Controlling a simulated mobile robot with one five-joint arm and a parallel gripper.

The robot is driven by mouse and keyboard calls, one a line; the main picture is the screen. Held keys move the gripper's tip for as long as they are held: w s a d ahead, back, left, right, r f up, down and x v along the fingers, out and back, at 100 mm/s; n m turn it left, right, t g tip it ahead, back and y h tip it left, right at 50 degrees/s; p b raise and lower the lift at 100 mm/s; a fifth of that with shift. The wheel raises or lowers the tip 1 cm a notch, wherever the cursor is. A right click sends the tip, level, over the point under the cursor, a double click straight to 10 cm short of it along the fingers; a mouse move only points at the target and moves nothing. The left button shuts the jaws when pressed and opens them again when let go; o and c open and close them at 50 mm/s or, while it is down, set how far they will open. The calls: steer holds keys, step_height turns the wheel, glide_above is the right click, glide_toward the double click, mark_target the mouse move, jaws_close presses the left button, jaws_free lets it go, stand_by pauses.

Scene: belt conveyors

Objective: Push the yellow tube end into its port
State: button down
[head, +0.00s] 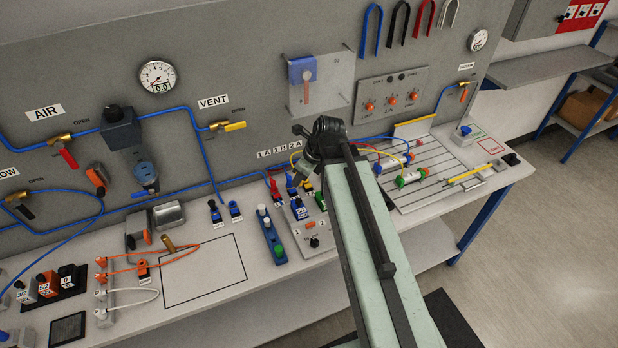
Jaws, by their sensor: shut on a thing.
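My gripper (306,178) is low over the valve area at the middle of the bench, its jaws small and partly hidden by my wrist. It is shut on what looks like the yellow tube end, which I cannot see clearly. A thin yellow tube (294,157) arcs up beside my wrist, and a yellow length (375,151) shows to the right of my arm, running toward the cylinders. The ports under the labels 1A, 1B and 2A are near my gripper. Whether the tube end touches or sits in a port cannot be told.
A blue-labelled valve (299,208) and a block with white and green buttons (271,235) stand close by. Two cylinders (411,178) lie on the slotted plate (440,180) at right. A black-outlined rectangle (205,272) on the bench is mostly clear. Orange tubing (150,262) lies left.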

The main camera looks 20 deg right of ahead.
steer(key=w+a+f+b, duration=0.1)
steer(key=w+a+f, duration=0.1)
steer(key=a, duration=0.9)
steer(key=w+a+f+b, duration=0.1)
steer(key=w+a, duration=0.4)
steer(key=a, duration=0.6)
steer(key=shift+a+f+b, duration=0.3)
steer(key=shift+f+b, duration=0.05)
steer(key=shift+b, duration=0.45)
steer(key=shift+f, duration=0.1)
step_height(320, 180, down, 4)
steer(key=b, duration=0.4)
steer(key=shift+f, duration=0.15)
steer(key=shift+f+b, duration=0.15)
steer(key=shift+b, duration=0.25)
stand_by(0.4)
steer(key=shift+f+b, duration=0.3)
steer(key=shift+f, duration=0.25)
stand_by(0.7)
steer(key=shift+f+b, duration=0.15)
steer(key=shift+b, duration=0.25)
